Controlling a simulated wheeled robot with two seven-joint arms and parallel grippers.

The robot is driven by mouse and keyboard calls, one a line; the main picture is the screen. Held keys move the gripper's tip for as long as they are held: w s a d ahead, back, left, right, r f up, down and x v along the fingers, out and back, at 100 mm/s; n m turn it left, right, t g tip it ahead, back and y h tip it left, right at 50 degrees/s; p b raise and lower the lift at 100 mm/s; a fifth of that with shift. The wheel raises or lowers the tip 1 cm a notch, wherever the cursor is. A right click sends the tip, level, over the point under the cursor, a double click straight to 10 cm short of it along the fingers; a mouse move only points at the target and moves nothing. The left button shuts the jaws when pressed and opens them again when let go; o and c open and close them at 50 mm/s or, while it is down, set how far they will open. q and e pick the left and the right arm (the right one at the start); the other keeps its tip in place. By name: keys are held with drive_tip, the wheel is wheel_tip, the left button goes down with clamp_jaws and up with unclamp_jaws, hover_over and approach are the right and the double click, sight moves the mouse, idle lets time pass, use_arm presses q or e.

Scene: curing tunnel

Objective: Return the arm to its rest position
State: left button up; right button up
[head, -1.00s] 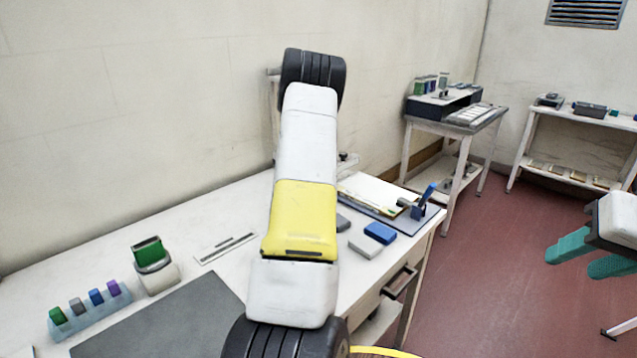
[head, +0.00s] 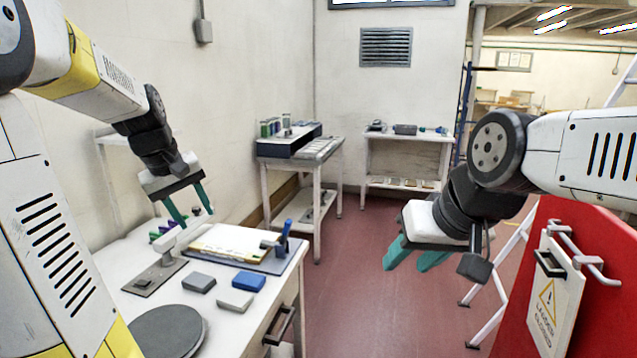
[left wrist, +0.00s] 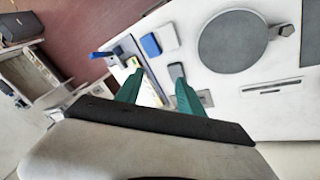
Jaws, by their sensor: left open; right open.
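My left arm reaches in from the left in the head view, its forearm raised and bent. Its gripper (head: 189,212) is open and empty, with teal fingers pointing down above the back part of the white worktable (head: 235,325). In the left wrist view the open fingers (left wrist: 157,87) have nothing held between them, and the tabletop lies beyond them. My right gripper (head: 408,264) is open and empty over the red floor, clear of the worktable. The picture does not mark which arm the task means.
On the worktable are a clipboard (head: 228,242), a blue block (head: 248,282), grey blocks (head: 198,282) and a dark round disc (head: 168,333). A red panel with a warning sign (head: 552,300) stands at the right. Open floor (head: 345,290) lies between it and the table.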

use_arm(q)
drive_tip(key=s+d+m+t, duration=0.1)
drive_tip(key=s+d+m, duration=0.2)
drive_tip(key=s+d, duration=0.3)
drive_tip(key=s+d+m+t+h, duration=0.1)
drive_tip(key=s+d+m, duration=0.3)
drive_tip(key=s+d, duration=0.3)
drive_tip(key=s, duration=0.5)
drive_tip(key=shift+r+m, duration=0.3)
drive_tip(key=shift+r, duration=0.05)
